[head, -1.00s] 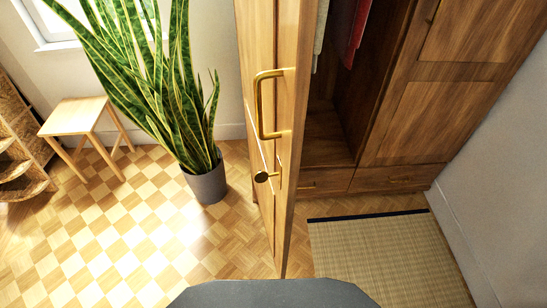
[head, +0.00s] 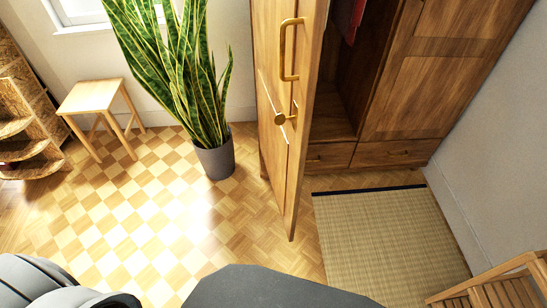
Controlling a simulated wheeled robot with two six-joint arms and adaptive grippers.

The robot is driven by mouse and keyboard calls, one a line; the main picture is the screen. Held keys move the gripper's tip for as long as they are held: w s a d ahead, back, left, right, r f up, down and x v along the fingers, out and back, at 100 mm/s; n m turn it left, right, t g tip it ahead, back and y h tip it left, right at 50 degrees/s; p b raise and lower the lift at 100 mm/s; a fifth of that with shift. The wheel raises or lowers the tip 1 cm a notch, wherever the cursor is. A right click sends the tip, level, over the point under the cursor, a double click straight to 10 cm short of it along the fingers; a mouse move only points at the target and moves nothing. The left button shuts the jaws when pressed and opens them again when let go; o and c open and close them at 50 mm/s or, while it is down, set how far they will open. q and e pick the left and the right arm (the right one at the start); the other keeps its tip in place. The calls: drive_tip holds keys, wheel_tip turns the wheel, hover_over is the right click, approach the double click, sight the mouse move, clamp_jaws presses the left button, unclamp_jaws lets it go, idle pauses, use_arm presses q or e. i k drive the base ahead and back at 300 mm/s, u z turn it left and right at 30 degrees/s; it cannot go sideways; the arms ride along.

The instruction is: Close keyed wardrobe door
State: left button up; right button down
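The wooden wardrobe door (head: 305,130) stands wide open, seen almost edge-on in the middle of the head view. Neither of my grippers is in view, and nothing of mine visibly touches the door.
A potted snake plant (head: 214,160) stands left of the door, with a wooden stool (head: 92,99) and shelf unit (head: 22,130) further left. A woven mat (head: 375,240) lies before the wardrobe. A slatted wooden piece (head: 495,290) is at bottom right. Parquet between is clear.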

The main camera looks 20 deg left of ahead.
sight(288, 35)
drive_tip(key=k, duration=0.65)
drive_tip(key=u, duration=1.3)
drive_tip(key=i, duration=0.5)
drive_tip(key=u, duration=0.05)
